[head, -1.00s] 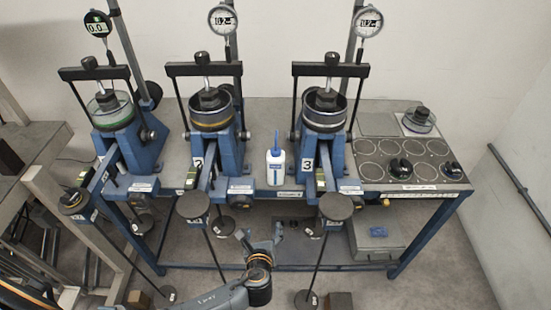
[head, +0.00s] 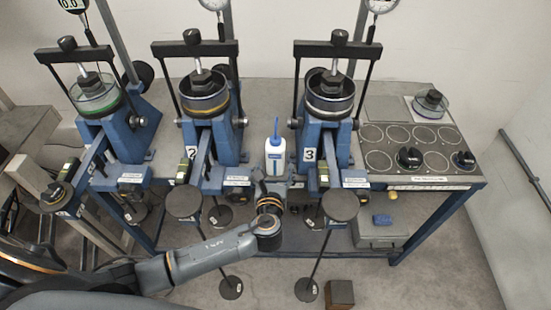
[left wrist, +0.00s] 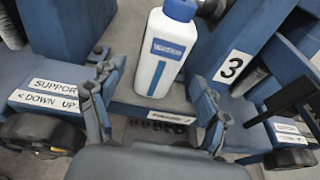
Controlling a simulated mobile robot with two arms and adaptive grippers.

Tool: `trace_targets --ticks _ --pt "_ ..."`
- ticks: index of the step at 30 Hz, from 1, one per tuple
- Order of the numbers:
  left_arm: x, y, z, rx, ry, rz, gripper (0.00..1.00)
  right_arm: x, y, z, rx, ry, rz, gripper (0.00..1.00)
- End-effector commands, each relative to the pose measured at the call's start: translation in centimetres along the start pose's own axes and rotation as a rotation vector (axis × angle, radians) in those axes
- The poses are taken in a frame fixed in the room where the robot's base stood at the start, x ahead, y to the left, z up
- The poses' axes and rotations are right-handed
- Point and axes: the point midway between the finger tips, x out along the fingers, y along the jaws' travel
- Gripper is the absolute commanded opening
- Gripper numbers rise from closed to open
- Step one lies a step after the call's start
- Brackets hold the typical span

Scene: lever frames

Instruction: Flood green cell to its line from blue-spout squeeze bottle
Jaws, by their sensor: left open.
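The white squeeze bottle (head: 275,154) with a blue spout stands upright on the bench between stations 2 and 3. In the left wrist view the bottle (left wrist: 158,58) shows a blue collar and a blue "WATER" label. My left gripper (head: 271,184) is open just in front of it. In the wrist view the open fingers (left wrist: 153,80) lie to the left and right of the bottle, with gaps on both sides. The green-ringed clear cell (head: 96,101) sits on the leftmost station, under its black crossbar. Its line and water level are too small to tell. My right gripper is out of view.
The yellow-ringed cell (head: 205,107) and the white-ringed cell (head: 330,103) stand on stations 2 and 3. Round hanger plates (head: 184,202) (head: 340,205) rise in front of the bench. A grey panel with marked circles (head: 424,160) lies at right.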

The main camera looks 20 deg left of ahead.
Motion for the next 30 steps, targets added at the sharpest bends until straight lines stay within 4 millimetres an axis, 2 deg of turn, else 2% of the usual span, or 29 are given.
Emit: trace_targets --ticks 3,9,11,18,29,30 --pt "1.6 0.0 -0.2 -0.001 -0.003 0.000 0.75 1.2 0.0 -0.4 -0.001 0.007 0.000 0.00" --pt "3.8 -0.1 0.0 -0.002 -0.001 0.000 0.75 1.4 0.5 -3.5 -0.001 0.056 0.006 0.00" --pt "4.4 0.0 -0.1 -0.001 -0.001 0.001 0.75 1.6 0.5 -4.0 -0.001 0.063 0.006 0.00" --pt "5.9 0.0 0.0 -0.002 0.000 0.001 0.75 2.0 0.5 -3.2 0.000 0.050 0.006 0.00" --pt "6.2 0.0 0.1 -0.002 0.000 0.000 0.75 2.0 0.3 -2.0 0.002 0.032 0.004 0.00" --pt "6.2 0.0 0.1 -0.002 0.000 0.000 0.69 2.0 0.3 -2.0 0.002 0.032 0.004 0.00"
